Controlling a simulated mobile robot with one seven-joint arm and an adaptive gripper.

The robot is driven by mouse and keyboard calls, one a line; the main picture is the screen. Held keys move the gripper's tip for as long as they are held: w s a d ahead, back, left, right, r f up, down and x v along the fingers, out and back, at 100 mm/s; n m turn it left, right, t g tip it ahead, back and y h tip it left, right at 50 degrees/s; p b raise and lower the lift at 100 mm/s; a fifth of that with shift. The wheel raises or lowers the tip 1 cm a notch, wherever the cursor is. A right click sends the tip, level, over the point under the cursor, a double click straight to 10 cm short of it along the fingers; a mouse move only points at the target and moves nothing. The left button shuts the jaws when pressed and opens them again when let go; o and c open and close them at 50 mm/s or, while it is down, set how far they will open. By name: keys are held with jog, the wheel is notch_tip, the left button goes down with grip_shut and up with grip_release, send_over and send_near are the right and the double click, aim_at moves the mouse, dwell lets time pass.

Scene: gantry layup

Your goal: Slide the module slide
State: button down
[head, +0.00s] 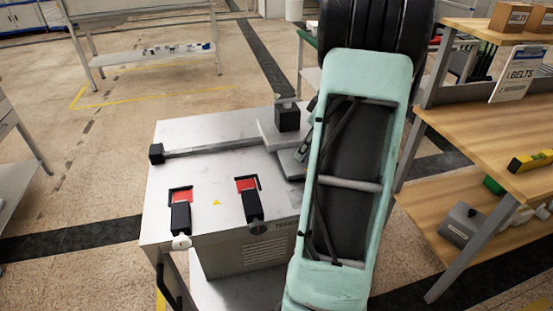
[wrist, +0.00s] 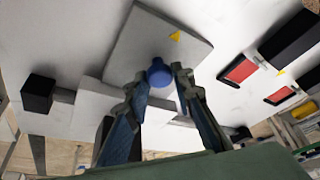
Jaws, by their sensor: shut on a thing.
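The module slide is a flat grey plate (wrist: 145,40) with a small yellow triangle and an upright blue knob (wrist: 159,73). In the wrist view my gripper (wrist: 160,88) has its fingers on both sides of the knob, shut on it. In the head view the slide (head: 289,163) shows beside the right part of the rail (head: 215,144) on the grey machine. My gripper (head: 306,150) is at its right edge, mostly hidden by my pale green arm. The knob is hidden there.
A black block (head: 157,153) stands at the rail's left end, and another black block (head: 287,118) stands behind the slide. Two red-and-black switches (head: 180,212) (head: 249,200) sit in front. A wooden shelf (head: 500,130) with boxes stands at right. The machine's left top is largely clear.

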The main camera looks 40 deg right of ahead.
jog(key=shift+s+d, duration=0.3)
jog(key=shift+d, duration=0.4)
jog(key=shift+s+d, duration=0.3)
jog(key=shift+d, duration=0.35)
jog(key=shift+s+d, duration=0.3)
jog(key=shift+d, duration=0.4)
jog(key=c, duration=1.7)
grip_release()
jog(key=shift+d, duration=0.1)
jog(key=shift+s+r, duration=0.1)
jog(key=shift+r, duration=0.4)
jog(key=v, duration=1.1)
